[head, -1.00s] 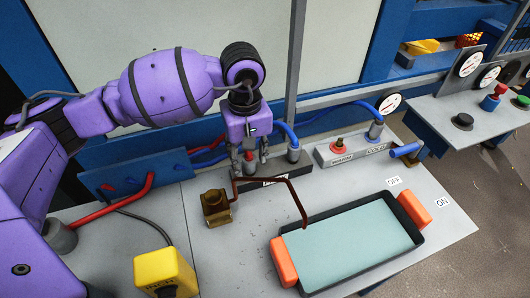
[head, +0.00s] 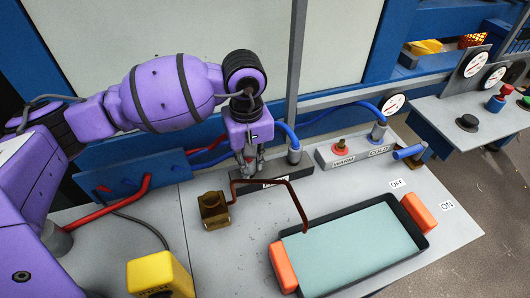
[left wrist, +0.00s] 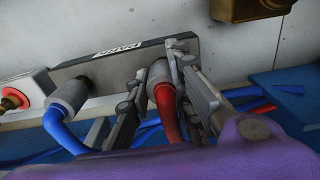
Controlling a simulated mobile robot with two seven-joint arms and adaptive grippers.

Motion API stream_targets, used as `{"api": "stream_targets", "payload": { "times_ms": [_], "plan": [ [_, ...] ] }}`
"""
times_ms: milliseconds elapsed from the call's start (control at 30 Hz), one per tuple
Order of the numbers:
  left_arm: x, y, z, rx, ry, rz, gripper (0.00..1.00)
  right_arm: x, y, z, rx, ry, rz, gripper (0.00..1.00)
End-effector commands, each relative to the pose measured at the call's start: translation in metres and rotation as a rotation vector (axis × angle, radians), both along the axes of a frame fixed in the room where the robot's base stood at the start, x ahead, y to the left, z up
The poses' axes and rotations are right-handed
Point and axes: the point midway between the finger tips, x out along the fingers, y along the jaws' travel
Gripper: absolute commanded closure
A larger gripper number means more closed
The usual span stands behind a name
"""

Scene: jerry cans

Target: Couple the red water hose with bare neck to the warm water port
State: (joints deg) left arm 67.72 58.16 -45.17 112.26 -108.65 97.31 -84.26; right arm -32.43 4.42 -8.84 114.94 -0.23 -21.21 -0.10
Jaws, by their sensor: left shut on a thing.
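My left gripper (head: 252,167) points down at the dark block (head: 272,189) at the back of the bench. In the left wrist view, the red hose (left wrist: 166,115) has a grey collar (left wrist: 159,75) at the block, between the fingers of my left gripper (left wrist: 155,92). The gripper is shut on this hose end; the fingers and arm mostly hide it in the head view. The warm water port (head: 341,149), a brass neck with a red ring, stands uncovered on a grey block labelled WARM, to the right. My right gripper is not in view.
A blue hose (head: 376,131) sits on the cold port; another blue hose end (head: 293,153) stands in the dark block. A tray with orange handles (head: 345,248) fills the front right.

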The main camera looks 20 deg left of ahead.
Motion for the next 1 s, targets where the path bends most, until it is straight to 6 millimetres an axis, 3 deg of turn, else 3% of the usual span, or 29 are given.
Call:
{"api": "stream_targets", "payload": {
  "times_ms": [1000],
  "plan": [
    [-0.003,0.005,0.011,0.014,0.01,0.003,1.0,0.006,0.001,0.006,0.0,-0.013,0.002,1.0]
  ]
}}
